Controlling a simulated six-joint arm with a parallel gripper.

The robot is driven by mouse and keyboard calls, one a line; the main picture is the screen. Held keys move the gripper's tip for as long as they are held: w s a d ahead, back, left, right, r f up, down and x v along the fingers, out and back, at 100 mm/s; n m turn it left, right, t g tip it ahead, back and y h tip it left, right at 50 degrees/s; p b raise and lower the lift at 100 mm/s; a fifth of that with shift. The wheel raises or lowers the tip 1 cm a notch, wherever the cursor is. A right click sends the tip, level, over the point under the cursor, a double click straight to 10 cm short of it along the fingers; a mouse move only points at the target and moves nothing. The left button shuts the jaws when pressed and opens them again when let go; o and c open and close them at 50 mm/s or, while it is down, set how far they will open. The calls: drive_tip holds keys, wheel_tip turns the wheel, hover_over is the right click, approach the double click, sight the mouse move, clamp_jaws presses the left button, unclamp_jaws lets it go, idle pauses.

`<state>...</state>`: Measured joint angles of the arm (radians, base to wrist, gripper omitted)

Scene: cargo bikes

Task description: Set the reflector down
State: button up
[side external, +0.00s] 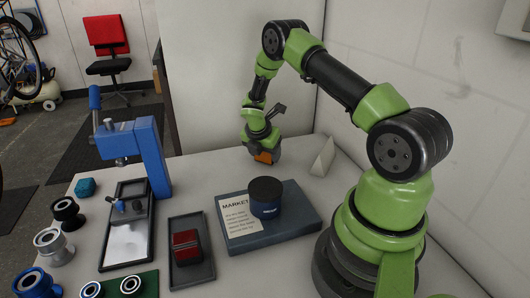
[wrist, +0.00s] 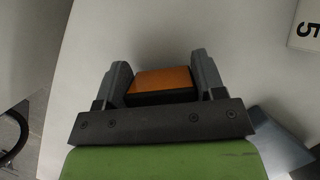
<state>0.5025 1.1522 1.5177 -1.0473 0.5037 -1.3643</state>
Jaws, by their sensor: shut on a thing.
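The reflector (wrist: 161,79) is an orange block with a dark edge. In the wrist view it sits between the two grey fingers of my gripper (wrist: 158,80), which is shut on it. In the side external view the orange reflector (side external: 264,157) shows at the lower end of my gripper (side external: 262,152), low at the back of the white table (side external: 205,168). I cannot tell whether the reflector touches the tabletop. The fingers hide its sides.
A white wedge (side external: 323,157) stands just right of my gripper, near the wall. A blue press (side external: 152,150) and a tray with a red block (side external: 186,244) stand left.

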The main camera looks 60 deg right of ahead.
drive_tip(key=shift+f, duration=0.2)
drive_tip(key=o, duration=0.9)
drive_tip(key=s+a+r+m+t, duration=0.1)
drive_tip(key=a+r+m, duration=0.25)
drive_tip(key=r, duration=0.45)
drive_tip(key=s+a+r+m+t+y, duration=0.1)
drive_tip(key=a+r+m, duration=0.1)
drive_tip(key=a+r, duration=0.4)
drive_tip(key=s+a+r+m, duration=0.1)
drive_tip(key=a+r+m, duration=0.2)
drive_tip(key=r, duration=0.6)
drive_tip(key=s+a+r+m+t+y, duration=0.2)
drive_tip(key=s+a+r+m, duration=0.1)
drive_tip(key=s+a+m, duration=0.4)
drive_tip(key=s+a+r+m+t+y, duration=0.3)
drive_tip(key=s+a+r+m, duration=0.1)
drive_tip(key=s+a+m, duration=0.2)
drive_tip(key=shift+s+a+r+m, duration=0.25)
drive_tip(key=shift+s+a+m, duration=0.1)
drive_tip(key=shift+s+a, duration=0.2)
